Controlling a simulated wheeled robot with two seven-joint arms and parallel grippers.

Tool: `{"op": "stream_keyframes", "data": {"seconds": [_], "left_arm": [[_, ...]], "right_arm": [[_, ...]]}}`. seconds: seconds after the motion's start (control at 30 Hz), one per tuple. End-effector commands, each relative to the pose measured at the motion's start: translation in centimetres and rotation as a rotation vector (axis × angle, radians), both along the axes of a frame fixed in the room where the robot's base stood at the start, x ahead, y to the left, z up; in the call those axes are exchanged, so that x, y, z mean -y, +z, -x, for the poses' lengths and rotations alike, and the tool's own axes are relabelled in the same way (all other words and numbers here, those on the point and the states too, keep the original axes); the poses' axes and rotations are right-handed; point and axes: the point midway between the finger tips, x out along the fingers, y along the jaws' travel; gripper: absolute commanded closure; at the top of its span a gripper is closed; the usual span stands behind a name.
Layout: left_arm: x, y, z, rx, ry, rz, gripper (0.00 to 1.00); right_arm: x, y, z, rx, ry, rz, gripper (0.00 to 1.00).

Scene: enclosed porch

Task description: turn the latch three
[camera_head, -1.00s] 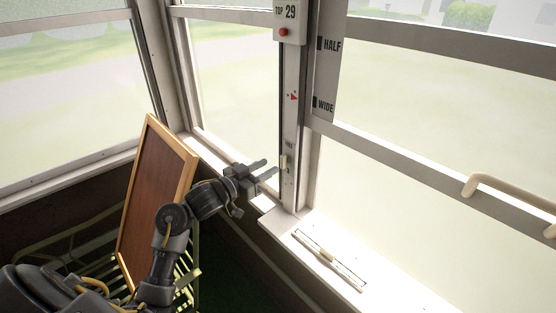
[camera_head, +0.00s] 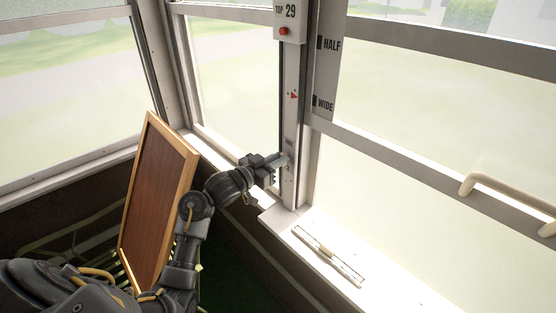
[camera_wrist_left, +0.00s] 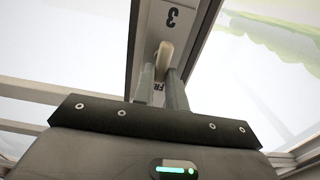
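The latch (camera_wrist_left: 164,54) is a small cream lever on the narrow window post, below an upside-down "3" label (camera_wrist_left: 172,17) in the left wrist view. My left gripper (camera_head: 286,160) reaches the post low down, and its fingers hide most of the latch in the head view. In the left wrist view, its two grey fingers (camera_wrist_left: 161,80) lie close on either side of the latch and look shut on it. Part of another label shows behind the fingers. My right gripper is in neither view.
A wood-framed brown board (camera_head: 155,205) stands left of my arm. A white sill (camera_head: 375,285) with a slotted strip (camera_head: 328,254) lies right of the post. A panel with a red button (camera_head: 284,31) is above. A cream handle (camera_head: 500,190) is at right.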

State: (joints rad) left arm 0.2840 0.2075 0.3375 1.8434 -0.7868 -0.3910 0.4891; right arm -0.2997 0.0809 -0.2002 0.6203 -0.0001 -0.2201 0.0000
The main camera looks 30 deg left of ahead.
Motion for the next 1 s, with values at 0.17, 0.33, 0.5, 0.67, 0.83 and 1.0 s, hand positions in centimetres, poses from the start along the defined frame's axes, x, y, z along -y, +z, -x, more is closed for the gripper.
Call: {"op": "stream_keyframes", "data": {"seconds": [0.17, 0.33, 0.5, 0.67, 0.83, 1.0], "left_arm": [[0.1, 0.0, 0.0, 0.001, -0.001, -0.003, 1.0], [0.1, -0.1, 0.0, 0.011, -0.002, -0.034, 1.0], [0.2, -0.2, 0.1, 0.038, -0.003, -0.115, 1.0], [0.3, -0.3, 0.1, 0.08, -0.003, -0.237, 1.0], [0.5, -0.5, 0.2, 0.134, -0.003, -0.388, 1.0], [0.7, -0.6, 0.2, 0.187, -0.003, -0.541, 1.0]], "right_arm": [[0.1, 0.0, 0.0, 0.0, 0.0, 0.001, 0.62], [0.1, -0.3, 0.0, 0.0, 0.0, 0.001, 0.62], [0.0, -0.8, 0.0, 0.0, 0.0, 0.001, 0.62], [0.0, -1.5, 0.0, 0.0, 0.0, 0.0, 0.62], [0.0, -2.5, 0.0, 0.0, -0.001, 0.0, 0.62], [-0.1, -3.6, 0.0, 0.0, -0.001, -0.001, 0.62]]}}
